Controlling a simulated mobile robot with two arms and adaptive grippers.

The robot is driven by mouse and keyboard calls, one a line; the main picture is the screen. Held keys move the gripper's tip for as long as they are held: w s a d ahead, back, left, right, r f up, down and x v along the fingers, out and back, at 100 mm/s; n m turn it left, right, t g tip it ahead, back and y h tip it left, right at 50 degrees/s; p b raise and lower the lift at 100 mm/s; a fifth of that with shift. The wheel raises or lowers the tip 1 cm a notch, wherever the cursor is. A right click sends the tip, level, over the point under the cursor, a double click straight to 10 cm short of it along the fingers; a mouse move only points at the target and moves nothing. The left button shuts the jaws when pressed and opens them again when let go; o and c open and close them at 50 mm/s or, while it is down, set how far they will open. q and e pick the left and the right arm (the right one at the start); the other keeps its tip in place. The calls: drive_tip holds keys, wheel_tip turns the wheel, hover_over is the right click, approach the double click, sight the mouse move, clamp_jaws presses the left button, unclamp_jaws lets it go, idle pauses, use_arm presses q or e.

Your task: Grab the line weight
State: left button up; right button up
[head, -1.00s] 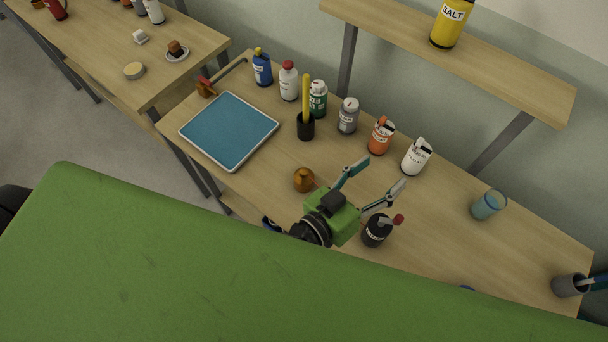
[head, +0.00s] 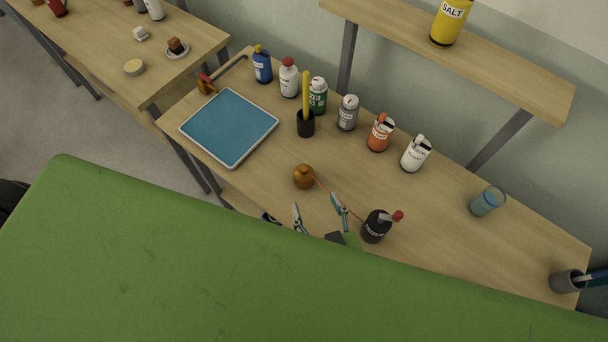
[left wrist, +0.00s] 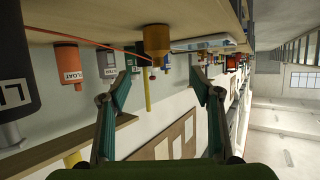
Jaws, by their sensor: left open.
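The line weight (head: 303,177) is a small brass-orange knobbed piece on the wooden bench. A thin red line (head: 336,199) runs from it toward a dark bottle (head: 376,227) with a red cap. In the left wrist view, which looks upside down, the weight (left wrist: 157,38) hangs near the top middle, ahead of the fingers, with the red line (left wrist: 100,44) going left. My left gripper (head: 318,207) is open and empty, just on the near side of the weight and apart from it. Its fingers (left wrist: 160,80) are spread in the wrist view. My right gripper is not in view.
A blue tray (head: 229,128) lies to the left. A black cup (head: 306,126) with a yellow stick stands behind the weight. Several bottles, including an orange one (head: 381,133), line the back. My green body covers the front. Bench right of the weight is mostly clear.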

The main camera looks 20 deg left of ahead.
sight(305, 176)
use_arm(q)
drive_tip(key=b+x, duration=0.3)
drive_tip(key=x, duration=0.5)
drive_tip(key=shift+w+b, duration=0.1)
drive_tip(key=shift+b, duration=0.3)
drive_tip(key=shift+w+a+f+b, duration=0.2)
drive_tip(key=shift+w+f+b, duration=0.1)
drive_tip(key=shift+b, duration=0.2)
drive_tip(key=b+x, duration=0.3)
drive_tip(key=shift+w+a+f, duration=0.1)
drive_tip(key=shift+w, duration=0.3)
drive_tip(key=shift+w+a+b, duration=0.15)
drive_tip(key=shift+w+b, duration=0.05)
drive_tip(key=shift+b, duration=0.1)
drive_tip(key=c, duration=1.5)
